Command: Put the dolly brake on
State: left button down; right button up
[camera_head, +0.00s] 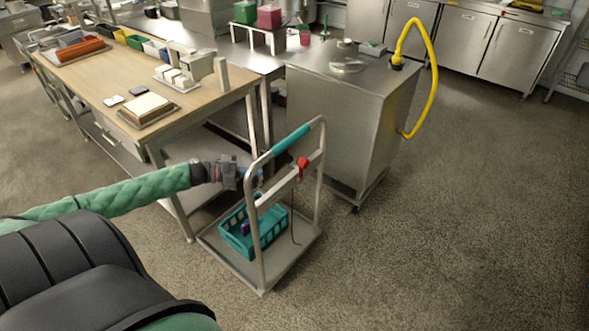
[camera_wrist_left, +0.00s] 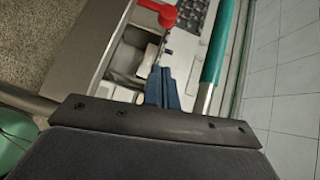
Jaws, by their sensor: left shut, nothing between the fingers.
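The dolly (camera_head: 212,249) is a flat platform with an upright pale tube handle and a teal grip (camera_head: 291,139) on its top bar. A red lever (camera_head: 302,163) sits on the handle's crossbar below the grip, with a dark cable hanging under it. My left gripper (camera_head: 258,175) is at the handle's left upright, left of the red lever and apart from it. In the left wrist view its blue fingers (camera_wrist_left: 163,88) are shut and empty. There the red lever (camera_wrist_left: 165,14) lies ahead of the fingertips and the teal grip (camera_wrist_left: 218,45) to their right. My right gripper is out of view.
A teal crate (camera_head: 268,228) with a purple item stands on the dolly. A wooden-topped workbench (camera_head: 100,78) is at left, close behind my left arm. A steel cabinet machine (camera_head: 335,120) with a yellow hose (camera_head: 433,62) stands behind the dolly. Floor at right is clear.

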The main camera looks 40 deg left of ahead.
pick_arm(q)
jog(key=shift+d+r, duration=0.2)
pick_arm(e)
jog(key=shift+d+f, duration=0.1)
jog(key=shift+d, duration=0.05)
pick_arm(q)
jog(key=shift+a+f, duration=0.1)
jog(key=p+x, duration=0.1)
jog(key=x, duration=0.4)
jog(key=shift+w+d, duration=0.2)
jog(key=shift+d, duration=0.05)
jog(key=w+d+f+p, duration=0.1)
jog(key=w+d+p, duration=0.2)
jog(key=w, duration=0.3)
jog(key=shift+w+d, duration=0.2)
jog(key=shift+w, duration=0.2)
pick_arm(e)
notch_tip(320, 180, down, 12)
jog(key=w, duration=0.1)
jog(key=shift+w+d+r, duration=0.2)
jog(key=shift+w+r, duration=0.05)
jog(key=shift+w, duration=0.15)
